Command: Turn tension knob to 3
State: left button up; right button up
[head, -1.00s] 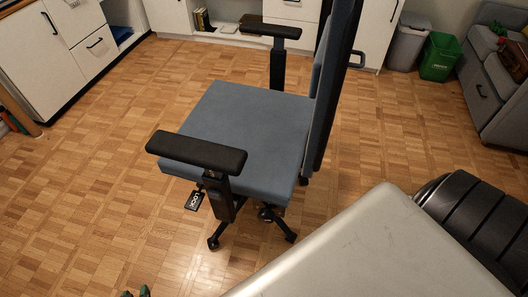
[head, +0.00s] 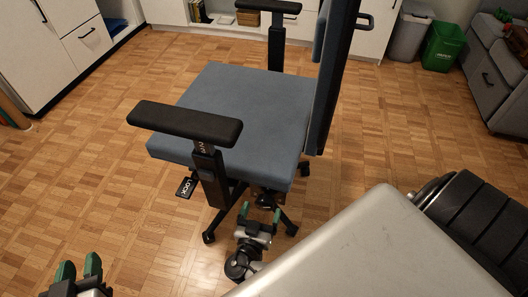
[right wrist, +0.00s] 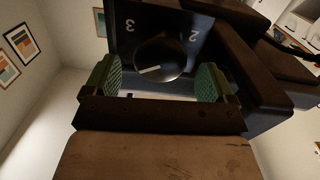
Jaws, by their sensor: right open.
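The tension knob (right wrist: 160,58) is a dark round dial under the chair, seen in the right wrist view. Its white pointer line points to the lower left in the picture, and the numerals 3 and 2 stand at its upper left and upper right. My right gripper (right wrist: 157,72) is open, with one green pad on either side of the knob; I cannot tell whether they touch it. In the head view the right gripper (head: 260,222) is low by the chair base, under the seat's near right corner. My left gripper (head: 78,268) is open and empty at the lower left.
The blue office chair (head: 240,115) has a black armrest (head: 185,122) and a LOCK paddle (head: 185,187) on its near side. White cabinets, a grey bin (head: 409,38) and a green bin (head: 443,45) stand behind. The parquet floor left of the chair is clear.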

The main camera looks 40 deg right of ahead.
jog(key=shift+x, duration=1.45)
jog(key=shift+c, duration=0.5)
jog(key=c, duration=0.8)
jog(key=shift+c, duration=0.2)
